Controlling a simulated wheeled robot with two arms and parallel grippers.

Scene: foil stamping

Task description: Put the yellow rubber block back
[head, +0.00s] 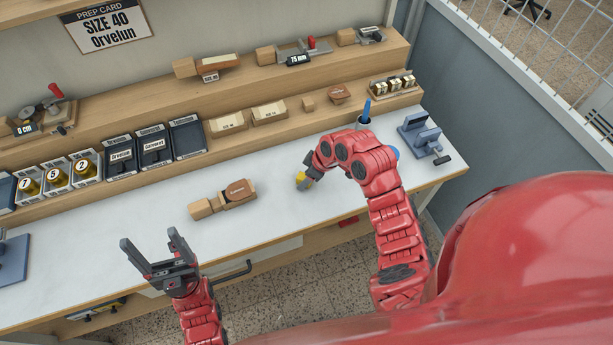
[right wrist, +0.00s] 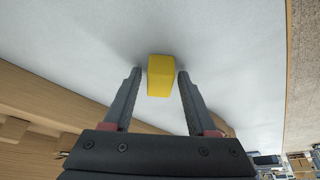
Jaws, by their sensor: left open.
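The yellow rubber block (head: 300,178) lies on the white worktop, partly hidden by my right gripper in the head view. In the right wrist view the yellow block (right wrist: 161,77) is between the two dark fingertips, with a narrow gap on each side. My right gripper (head: 308,184) is open around or just above the block; the exact height is hard to tell. My left gripper (head: 149,237) is open and empty over the front edge of the worktop, at the left.
A wooden tool with a brown top (head: 238,190) lies on the worktop (head: 150,205) between my grippers. A blue-grey clamp device (head: 420,137) and a cup with a blue handle (head: 364,122) stand right. Shelves behind hold several labelled blocks, including a card-like dark box (head: 187,137).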

